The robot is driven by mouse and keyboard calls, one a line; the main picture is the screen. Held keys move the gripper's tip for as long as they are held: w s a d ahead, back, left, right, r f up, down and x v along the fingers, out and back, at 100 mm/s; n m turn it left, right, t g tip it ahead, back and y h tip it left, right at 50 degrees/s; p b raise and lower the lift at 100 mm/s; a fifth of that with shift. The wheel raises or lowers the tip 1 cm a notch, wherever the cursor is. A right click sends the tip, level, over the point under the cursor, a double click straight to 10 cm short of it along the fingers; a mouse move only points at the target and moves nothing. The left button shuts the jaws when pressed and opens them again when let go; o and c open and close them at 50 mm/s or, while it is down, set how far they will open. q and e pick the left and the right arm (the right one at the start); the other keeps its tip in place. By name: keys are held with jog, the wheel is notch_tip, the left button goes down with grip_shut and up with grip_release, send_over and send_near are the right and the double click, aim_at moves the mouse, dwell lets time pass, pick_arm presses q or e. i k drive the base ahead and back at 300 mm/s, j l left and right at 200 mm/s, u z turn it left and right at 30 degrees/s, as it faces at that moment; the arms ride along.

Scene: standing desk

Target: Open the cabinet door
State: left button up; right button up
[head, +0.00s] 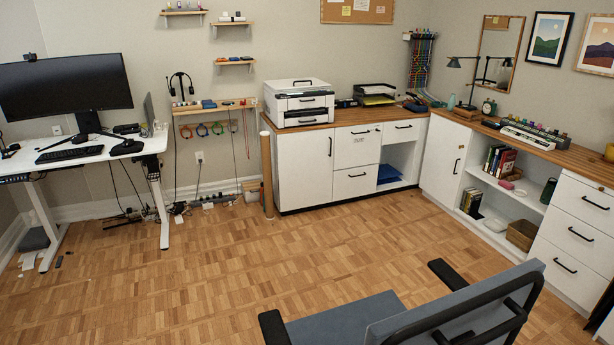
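A white cabinet door (305,170) with a black vertical handle (331,147) is at the left end of the far cabinet run, below the printer. It looks shut. A second white door (444,160) with a black vertical handle (456,166) is at the left end of the right-hand run. It also looks shut. I cannot tell which door the task means. Neither of my grippers is in the head view.
An office chair (340,318) stands in the front, right of centre. A white standing desk (90,150) with a monitor is at the left. A brown cardboard-coloured tube (267,178) stands beside the far cabinet's left side. The wooden floor (220,265) in the middle is clear.

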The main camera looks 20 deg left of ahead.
aim_at(305, 159)
jog(key=u, duration=0.35)
jog(key=i+j+u, duration=0.4)
jog(key=j, duration=0.4)
jog(key=i+j+u, duration=0.45)
jog(key=j, duration=0.3)
jog(key=i+j+u, duration=0.4)
jog(key=i+j+z, duration=0.15)
jog(key=i, duration=0.35)
jog(key=i+j+z, duration=0.15)
jog(key=i, duration=0.35)
jog(key=i+j+z, duration=0.2)
jog(key=i, duration=0.3)
jog(key=i+l+z, duration=0.25)
jog(key=i+z, duration=0.75)
jog(key=i+j+z, duration=0.2)
jog(key=i+z, duration=0.25)
jog(key=i+l+z, duration=0.1)
jog(key=i+z, duration=0.15)
jog(key=i, duration=0.5)
jog(key=i+z, duration=0.25)
jog(key=i, duration=0.55)
jog(key=i+l+u, duration=1.1)
jog(key=l, duration=0.15)
jog(key=i+l+u, duration=0.15)
jog(key=l+u, duration=0.25)
jog(key=l, duration=0.6)
jog(key=l+u, duration=0.4)
jog(key=l, duration=0.6)
